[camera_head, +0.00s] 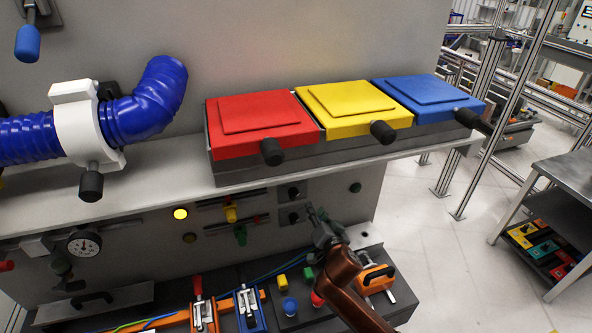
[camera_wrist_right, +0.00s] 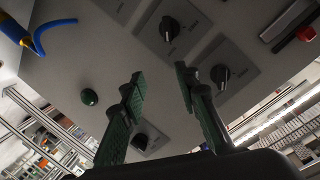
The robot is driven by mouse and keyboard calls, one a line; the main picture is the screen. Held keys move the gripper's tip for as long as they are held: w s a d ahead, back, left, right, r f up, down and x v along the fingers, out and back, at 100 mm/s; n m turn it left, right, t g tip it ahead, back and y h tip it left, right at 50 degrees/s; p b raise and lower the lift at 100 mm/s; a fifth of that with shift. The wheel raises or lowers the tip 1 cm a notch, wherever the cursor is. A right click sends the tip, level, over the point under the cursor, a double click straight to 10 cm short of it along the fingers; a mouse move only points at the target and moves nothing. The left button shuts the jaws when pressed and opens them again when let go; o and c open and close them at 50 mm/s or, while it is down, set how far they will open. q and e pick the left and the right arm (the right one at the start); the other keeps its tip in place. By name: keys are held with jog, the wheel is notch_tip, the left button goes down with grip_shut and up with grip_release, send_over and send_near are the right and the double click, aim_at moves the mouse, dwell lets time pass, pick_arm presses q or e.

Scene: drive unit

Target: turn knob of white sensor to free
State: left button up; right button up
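Black rotary knobs on grey square plates sit on the grey front panel. In the right wrist view, one knob (camera_wrist_right: 169,28) is near the top and another knob (camera_wrist_right: 220,73) is to the right, just beyond a fingertip. The plate lettering is too small to read, so I cannot tell which knob belongs to the white sensor. In the head view, an upper knob (camera_head: 293,192) and a lower knob (camera_head: 293,216) show left of my right gripper (camera_head: 318,214). My right gripper, also in the wrist view (camera_wrist_right: 160,75), is open and empty, with fingers pointing at the panel. My left gripper is out of view.
A shelf with red (camera_head: 260,112), yellow (camera_head: 355,102) and blue (camera_head: 428,93) lidded boxes overhangs the panel. A dark green button (camera_wrist_right: 89,97) is near the knobs. Clamps (camera_head: 205,312) and coloured buttons (camera_head: 289,306) stand on the ledge below.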

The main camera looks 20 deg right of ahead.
jog(key=w+a+r+t+y, duration=0.15)
jog(key=w+a+r, duration=0.3)
jog(key=r, duration=0.55)
jog(key=w+p, duration=0.1)
jog(key=w, duration=0.7)
jog(key=shift+d+f+m+t, duration=0.35)
jog(key=shift+d+m, duration=0.05)
jog(key=shift+d, duration=0.05)
grip_shut()
